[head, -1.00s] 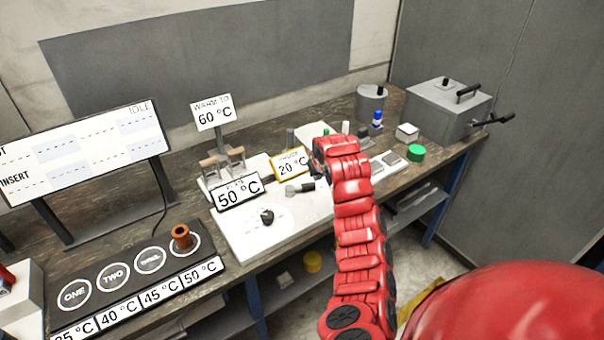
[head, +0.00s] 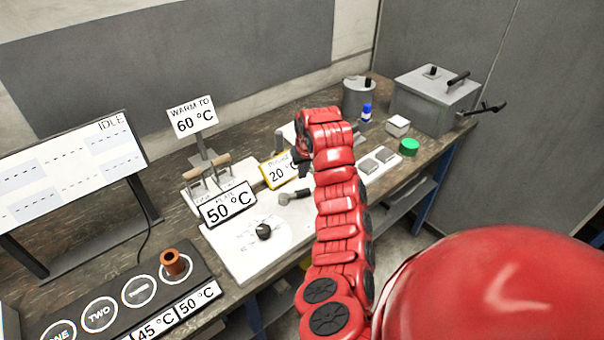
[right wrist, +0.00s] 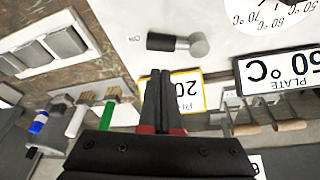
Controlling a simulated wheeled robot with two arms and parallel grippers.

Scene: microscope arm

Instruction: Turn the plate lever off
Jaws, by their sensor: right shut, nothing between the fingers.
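The plate lever (head: 295,196) lies on the white plate unit (head: 240,245), with a grey pivot and a black handle pointing right in the head view. In the right wrist view the lever (right wrist: 178,43) has its black handle pointing left, toward a small label that seems to read ON. My right gripper (right wrist: 159,80) is shut and empty, its fingertips over the white surface near the yellow-framed 20 °C sign, a little short of the lever. In the head view my own arm mostly hides this gripper (head: 301,168). My left gripper is out of view.
The "PLATE 50 °C" sign (head: 227,204) stands left of the lever, and the yellow-framed 20 °C sign (head: 280,170) stands behind it. A black dial knob (head: 264,231) is in front. Wooden-handled tools (right wrist: 272,129) and brushes (right wrist: 112,100) show in the wrist view.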

